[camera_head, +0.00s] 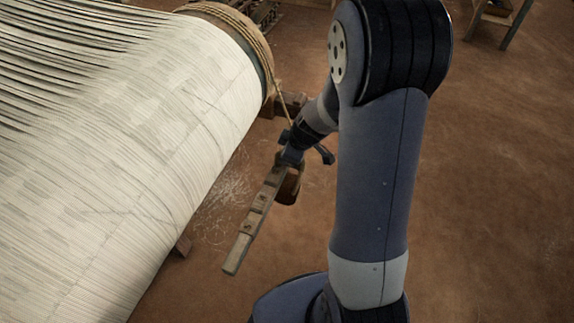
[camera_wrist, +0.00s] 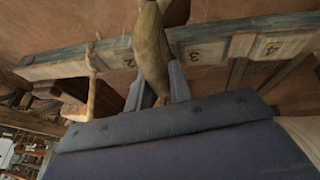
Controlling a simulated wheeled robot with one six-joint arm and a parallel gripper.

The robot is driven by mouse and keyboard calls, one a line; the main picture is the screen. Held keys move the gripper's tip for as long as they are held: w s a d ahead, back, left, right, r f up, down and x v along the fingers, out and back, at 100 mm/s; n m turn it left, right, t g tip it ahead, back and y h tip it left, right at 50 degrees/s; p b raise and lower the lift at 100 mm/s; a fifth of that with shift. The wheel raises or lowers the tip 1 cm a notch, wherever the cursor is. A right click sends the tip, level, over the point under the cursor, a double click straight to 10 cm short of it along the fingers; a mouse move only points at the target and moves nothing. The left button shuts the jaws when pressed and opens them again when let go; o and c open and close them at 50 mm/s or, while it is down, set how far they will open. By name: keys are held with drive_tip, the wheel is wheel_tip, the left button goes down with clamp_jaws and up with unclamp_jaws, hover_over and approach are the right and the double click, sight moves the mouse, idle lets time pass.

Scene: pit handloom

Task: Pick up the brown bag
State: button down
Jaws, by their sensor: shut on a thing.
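The brown bag (camera_wrist: 151,48) shows in the wrist view as a narrow, olive-brown shape pinched between the two fingers of my gripper (camera_wrist: 157,90). In the head view my gripper (camera_head: 284,161) is low, beside the wooden rail, and a brown piece that looks like the bag (camera_head: 290,187) hangs just below it, partly hidden by the rail. My gripper is shut on the bag. Whether the bag touches the rail I cannot tell.
The worn wooden rail (camera_head: 239,247) has numbered blocks, with 3 and 4 readable in the wrist view (camera_wrist: 206,51). A large roll of white threads (camera_head: 150,150) fills the left, with rope at its end. Bare brown floor (camera_head: 490,190) is open at right.

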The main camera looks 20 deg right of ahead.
drive_tip(key=shift+w+r, duration=0.1)
drive_tip(key=shift+r, duration=0.1)
drive_tip(key=shift+d+r, duration=0.1)
drive_tip(key=shift+r, duration=0.5)
drive_tip(key=s+d+b, duration=0.1)
drive_tip(key=s+d, duration=0.3)
drive_tip(key=s, duration=0.3)
drive_tip(key=s+d+b, duration=0.2)
drive_tip(key=s+d, duration=0.3)
drive_tip(key=s, duration=0.3)
drive_tip(key=shift+s, duration=0.3)
